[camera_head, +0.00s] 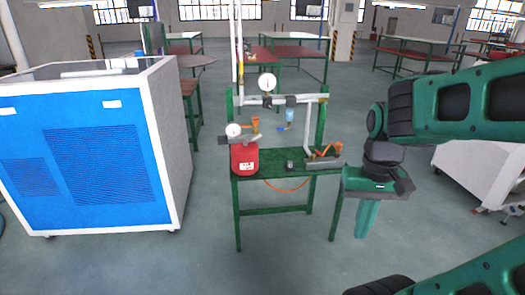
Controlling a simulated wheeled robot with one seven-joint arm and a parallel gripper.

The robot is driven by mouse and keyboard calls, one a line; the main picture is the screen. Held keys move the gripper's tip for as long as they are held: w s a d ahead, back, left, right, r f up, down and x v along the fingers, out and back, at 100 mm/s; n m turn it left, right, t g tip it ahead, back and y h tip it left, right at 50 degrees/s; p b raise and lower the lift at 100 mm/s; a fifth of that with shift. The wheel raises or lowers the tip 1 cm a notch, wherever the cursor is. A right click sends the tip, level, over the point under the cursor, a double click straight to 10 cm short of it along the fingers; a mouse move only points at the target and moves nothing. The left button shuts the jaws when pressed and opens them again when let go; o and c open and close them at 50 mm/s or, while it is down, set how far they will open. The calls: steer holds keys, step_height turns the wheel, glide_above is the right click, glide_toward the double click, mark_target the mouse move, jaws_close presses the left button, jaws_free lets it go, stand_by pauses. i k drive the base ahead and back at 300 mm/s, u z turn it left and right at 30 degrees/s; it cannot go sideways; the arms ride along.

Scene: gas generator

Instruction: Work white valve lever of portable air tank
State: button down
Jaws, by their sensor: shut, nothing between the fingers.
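The portable air tank (245,159) is a small red tank at the left end of a green bench. A round white gauge (233,130) and pale fittings sit on its top. The white valve lever is too small to tell apart from these fittings. An orange piece (255,124) stands just behind the fittings. My gripper (363,234) hangs down right of the bench, well apart from the tank. Its green fingers are shut and hold nothing.
The green bench (275,184) carries a pipe frame with another gauge (267,82), a blue-handled part (285,129) and an orange fitting (329,149). A big blue-and-white cabinet (95,150) stands at left. The floor in front is clear.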

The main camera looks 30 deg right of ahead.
mark_target(254, 139)
steer(key=u, duration=0.2)
steer(key=i, duration=0.9)
steer(key=u, duration=0.25)
